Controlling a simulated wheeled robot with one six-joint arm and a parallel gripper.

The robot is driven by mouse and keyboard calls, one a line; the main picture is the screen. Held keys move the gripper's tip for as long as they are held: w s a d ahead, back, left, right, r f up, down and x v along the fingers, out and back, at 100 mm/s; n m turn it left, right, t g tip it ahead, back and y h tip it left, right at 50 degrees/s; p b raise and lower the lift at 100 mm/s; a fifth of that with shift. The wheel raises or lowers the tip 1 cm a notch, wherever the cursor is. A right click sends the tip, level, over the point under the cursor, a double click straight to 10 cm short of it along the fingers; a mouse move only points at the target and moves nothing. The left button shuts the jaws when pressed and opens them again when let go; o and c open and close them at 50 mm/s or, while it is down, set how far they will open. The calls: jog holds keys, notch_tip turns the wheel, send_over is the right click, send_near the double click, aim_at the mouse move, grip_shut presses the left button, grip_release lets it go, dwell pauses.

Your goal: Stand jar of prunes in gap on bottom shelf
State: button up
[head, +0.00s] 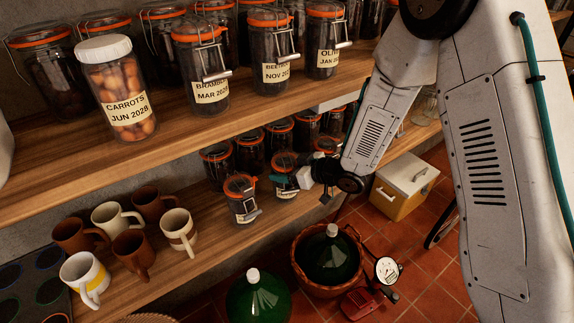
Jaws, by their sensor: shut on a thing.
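My gripper (290,181) reaches in from the right over the lower shelf (215,240). It is shut on a dark jar (284,162) with an orange ring and a pale label, which I take to be the jar of prunes; its label is too small to read. The jar is upright at the shelf's front edge; I cannot tell whether it touches the board. Another dark clip-top jar (241,196) stands just left of it. Several dark jars (250,152) stand behind. My gripper partly hides the held jar, and the gap cannot be made out clearly.
The upper shelf (190,130) runs above, with a white-lidded carrots jar (117,90) and several clip-top jars. Several mugs (130,250) stand at left on the lower shelf.

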jog(key=o, duration=2)
jog(key=shift+f, duration=0.1)
